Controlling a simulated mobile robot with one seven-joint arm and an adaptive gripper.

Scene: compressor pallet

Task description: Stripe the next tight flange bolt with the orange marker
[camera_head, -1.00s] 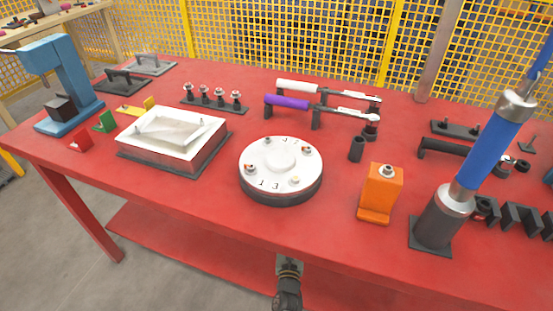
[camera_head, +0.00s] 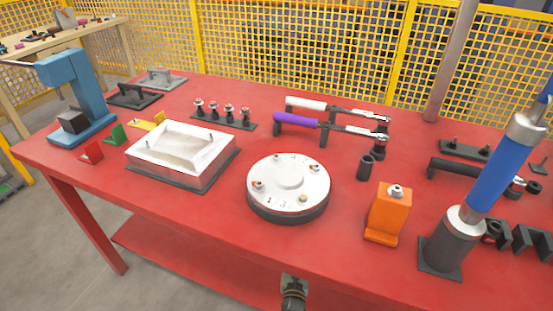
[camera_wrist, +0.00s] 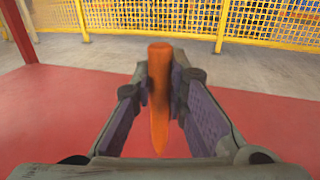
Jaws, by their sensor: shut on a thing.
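My gripper (camera_wrist: 160,105) is shut on the orange marker (camera_wrist: 158,90), which stands between the purple-padded fingers in the wrist view. Behind it are red table surface and floor, with no flange in that view. In the head view the round flange (camera_head: 290,176) lies on the red table, a pale disc on a dark base. Several small bolts sit around its rim, including one at the left (camera_head: 259,184) and one at the front (camera_head: 303,198). Stripes on them are too small to tell. The marker is not visible in the head view.
An orange block (camera_head: 390,211) with a nut on top stands right of the flange, and a blue-and-grey cylinder (camera_head: 491,175) farther right. A white tray (camera_head: 203,181) lies left. Purple-handled (camera_head: 296,121) and white-handled wrenches rest behind.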

